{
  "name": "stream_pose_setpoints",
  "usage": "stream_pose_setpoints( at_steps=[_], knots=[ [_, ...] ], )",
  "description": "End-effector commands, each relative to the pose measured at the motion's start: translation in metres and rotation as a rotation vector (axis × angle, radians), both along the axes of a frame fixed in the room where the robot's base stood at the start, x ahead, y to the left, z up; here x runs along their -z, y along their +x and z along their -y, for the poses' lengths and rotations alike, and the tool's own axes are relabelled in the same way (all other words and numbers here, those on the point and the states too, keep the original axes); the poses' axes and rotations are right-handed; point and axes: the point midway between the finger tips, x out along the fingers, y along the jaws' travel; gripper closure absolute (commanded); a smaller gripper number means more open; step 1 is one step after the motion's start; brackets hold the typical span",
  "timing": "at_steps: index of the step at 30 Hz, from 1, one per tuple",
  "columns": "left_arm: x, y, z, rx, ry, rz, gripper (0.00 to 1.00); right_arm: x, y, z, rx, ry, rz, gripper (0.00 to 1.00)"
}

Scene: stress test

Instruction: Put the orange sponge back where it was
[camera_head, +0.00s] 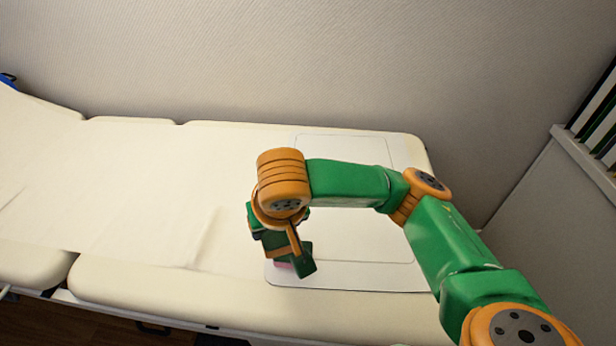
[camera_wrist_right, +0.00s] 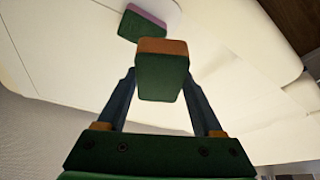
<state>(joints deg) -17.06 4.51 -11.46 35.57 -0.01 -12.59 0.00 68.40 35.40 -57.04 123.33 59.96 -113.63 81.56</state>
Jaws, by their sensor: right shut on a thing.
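My right gripper (camera_head: 290,252) is low over the near left corner of a pale flat board (camera_head: 350,281) on the couch. In the right wrist view its two fingers stand on either side of a sponge with an orange layer and a dark green layer, the orange sponge (camera_wrist_right: 165,47), and are shut on it. Just beyond it in that view is a second sponge, green with a pink layer (camera_wrist_right: 146,16). The pink also shows in the head view (camera_head: 283,265), beside the gripper. Whether the held sponge touches the board or the other sponge I cannot tell. My left gripper is not in view.
A long cream padded couch (camera_head: 120,200) runs along a grey wall (camera_head: 300,60). Its left part is clear. A grey panel with a dark slatted rack (camera_head: 600,125) stands at the right. My right arm hides part of the board.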

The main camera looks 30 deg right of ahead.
Motion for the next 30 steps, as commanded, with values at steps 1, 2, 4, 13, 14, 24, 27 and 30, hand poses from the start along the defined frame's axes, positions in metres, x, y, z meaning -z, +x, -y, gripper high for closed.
stream_pose_setpoints(
  at_steps=[1,2,4,13,14,24,27,30],
  knots=[
    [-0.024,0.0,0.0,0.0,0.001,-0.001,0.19,-0.013,0.003,-0.003,0.021,-0.003,-0.011,0.77],
    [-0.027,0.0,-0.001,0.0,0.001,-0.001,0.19,-0.012,0.005,-0.004,0.035,-0.006,-0.013,0.77],
    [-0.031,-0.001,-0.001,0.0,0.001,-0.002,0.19,-0.008,0.008,-0.004,0.057,-0.012,-0.016,0.77],
    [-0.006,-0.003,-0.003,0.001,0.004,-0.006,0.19,0.031,0.051,0.05,0.082,-0.022,-0.018,0.77],
    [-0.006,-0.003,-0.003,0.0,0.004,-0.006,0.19,0.035,0.056,0.057,0.082,-0.022,-0.018,0.77],
    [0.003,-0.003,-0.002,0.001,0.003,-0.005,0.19,0.091,0.092,0.099,0.073,-0.02,-0.015,0.77],
    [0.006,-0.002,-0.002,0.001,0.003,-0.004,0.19,0.106,0.097,0.106,0.073,-0.021,-0.017,0.77],
    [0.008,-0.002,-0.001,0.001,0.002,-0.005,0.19,0.125,0.097,0.105,0.07,-0.02,-0.016,0.77]
  ],
)
